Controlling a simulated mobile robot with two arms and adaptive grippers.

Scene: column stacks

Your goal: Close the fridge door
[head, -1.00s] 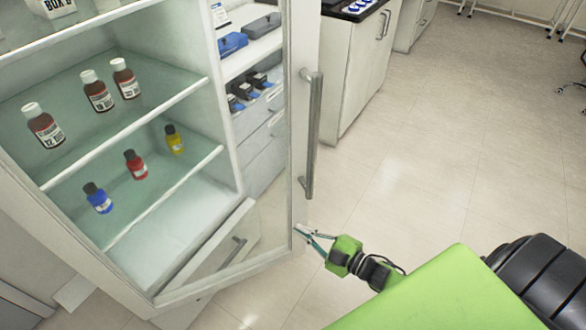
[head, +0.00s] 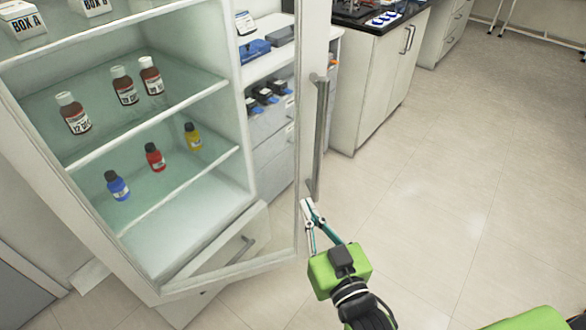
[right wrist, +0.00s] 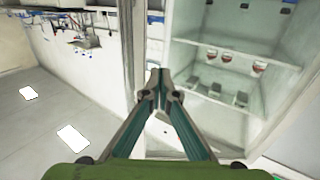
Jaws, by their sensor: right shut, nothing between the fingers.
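The fridge (head: 225,150) stands open at the left of the head view, with bottles on its shelves. Its glass door (head: 301,130) stands swung out, with a long vertical grey handle (head: 319,130) on its outer side. My right gripper (head: 307,202) is shut and empty. Its tips are at the door's free edge, just below the lower end of the handle; I cannot tell whether they touch. In the right wrist view, the shut fingertips (right wrist: 156,76) point at the door edge, with the fridge shelves to the right. My left gripper is not in view.
Brown bottles (head: 125,86) stand on the middle shelf and small coloured bottles (head: 155,158) on the one below. White boxes (head: 90,6) are on the top shelf. A white cabinet with a dark top (head: 378,70) stands behind the door. The floor (head: 450,210) at the right is clear.

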